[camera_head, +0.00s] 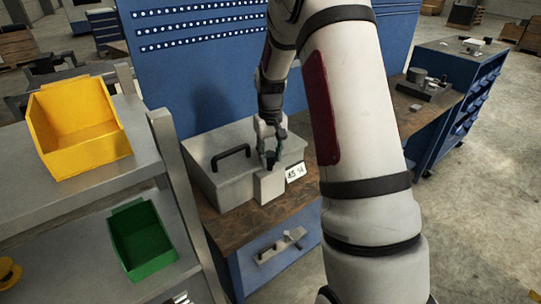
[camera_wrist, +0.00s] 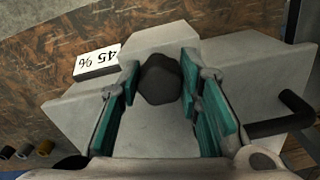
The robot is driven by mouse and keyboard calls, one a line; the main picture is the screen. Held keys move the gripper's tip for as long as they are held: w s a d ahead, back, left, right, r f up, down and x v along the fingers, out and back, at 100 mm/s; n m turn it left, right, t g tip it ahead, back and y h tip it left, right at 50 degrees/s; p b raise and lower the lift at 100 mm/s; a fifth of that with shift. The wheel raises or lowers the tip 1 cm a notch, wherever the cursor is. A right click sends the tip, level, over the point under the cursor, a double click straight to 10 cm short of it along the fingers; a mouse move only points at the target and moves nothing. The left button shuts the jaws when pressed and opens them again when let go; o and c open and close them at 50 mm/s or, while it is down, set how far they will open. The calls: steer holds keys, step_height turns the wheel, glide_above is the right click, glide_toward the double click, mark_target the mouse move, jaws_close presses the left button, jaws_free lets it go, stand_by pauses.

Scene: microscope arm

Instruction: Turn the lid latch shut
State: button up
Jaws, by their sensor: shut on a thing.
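A grey box (camera_head: 210,172) with a black bar handle (camera_head: 231,153) on its lid sits on the workbench. The handle shows at the right in the wrist view (camera_wrist: 285,118). A dark faceted knob (camera_wrist: 160,80), which looks like the lid latch, sits near a light grey block (camera_head: 269,187) at the box's front. My gripper (camera_head: 268,160) reaches down from above and is shut on this knob, with one teal-padded finger on each side. In the head view the fingers mostly hide the knob. How far the latch is turned I cannot tell.
A shelf at the left holds a yellow bin (camera_head: 75,125) and a green bin (camera_head: 142,238). A blue perforated panel (camera_head: 200,75) rises behind the box. Some brown bench top (camera_head: 240,226) is clear in front.

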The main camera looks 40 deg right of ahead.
mark_target(270, 155)
stand_by(0.4)
steer(key=o, duration=1.1)
steer(key=shift+o, duration=0.2)
steer(key=shift+r, duration=0.1)
step_height(270, 155, up, 12)
steer(key=s+a+r+n+t, duration=0.1)
steer(key=s+a+r+t, duration=0.1)
steer(key=s+a+r, duration=0.55)
steer(key=s+a+r+n+t, duration=0.1)
steer(key=s+a+r+t, duration=0.1)
steer(key=s+a+r, duration=0.55)
steer(key=s+a+f, duration=0.2)
steer(key=s, duration=0.3)
steer(key=s+a+f+t, duration=0.1)
steer(key=s+a, duration=0.2)
steer(key=s, duration=0.3)
steer(key=shift+f+n+t, duration=0.3)
steer(key=shift+f, duration=0.1)
